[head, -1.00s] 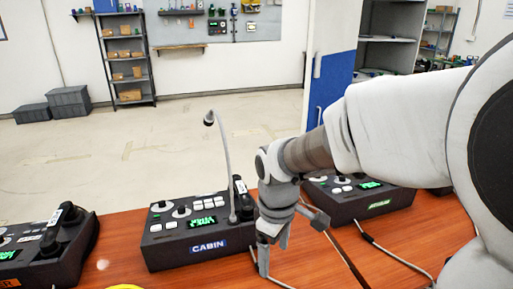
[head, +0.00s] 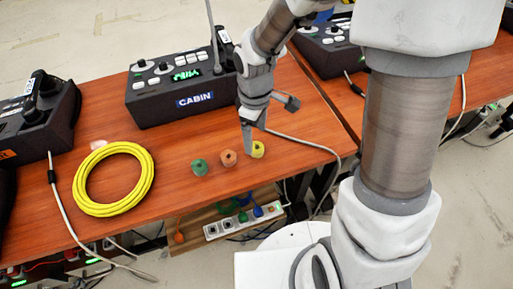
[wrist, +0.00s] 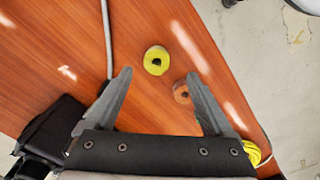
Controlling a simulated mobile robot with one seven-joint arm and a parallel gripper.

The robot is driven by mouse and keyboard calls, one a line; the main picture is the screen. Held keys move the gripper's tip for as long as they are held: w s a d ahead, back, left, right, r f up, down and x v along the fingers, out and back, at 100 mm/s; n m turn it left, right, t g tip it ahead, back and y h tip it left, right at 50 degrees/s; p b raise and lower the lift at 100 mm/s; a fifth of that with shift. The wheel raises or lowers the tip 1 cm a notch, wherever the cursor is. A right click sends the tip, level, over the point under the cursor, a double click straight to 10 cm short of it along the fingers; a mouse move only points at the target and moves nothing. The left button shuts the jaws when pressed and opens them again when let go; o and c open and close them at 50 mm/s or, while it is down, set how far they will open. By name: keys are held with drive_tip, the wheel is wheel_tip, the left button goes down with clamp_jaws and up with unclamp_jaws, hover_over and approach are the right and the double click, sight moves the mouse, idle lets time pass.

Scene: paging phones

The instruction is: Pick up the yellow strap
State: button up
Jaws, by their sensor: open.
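The yellow strap, a small rolled ring (head: 258,150), lies on the wooden table near its front edge, at the right end of a row of small rolls. In the wrist view it is the yellow roll (wrist: 148,58) with a dark centre, just beyond the fingertips and between their lines. My gripper (head: 247,148) hangs fingers-down above the table, close to the strap and partly overlapping it in the head view. In the wrist view my gripper (wrist: 158,74) is open with nothing between the fingers. I cannot tell its exact height above the table.
An orange roll (head: 228,158) and a green roll (head: 199,167) lie left of the strap. A coiled yellow cable (head: 82,198) lies farther left. The CABIN phone unit (head: 160,108) stands behind my gripper. A grey cable (head: 310,145) runs right of the strap.

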sight(257, 147)
drive_tip(key=f+b, duration=0.1)
drive_tip(key=f, duration=0.4)
drive_tip(key=shift+w+d+f+b, duration=0.15)
drive_tip(key=shift+w+d+b, duration=0.05)
drive_tip(key=shift+b, duration=0.15)
clamp_jaws()
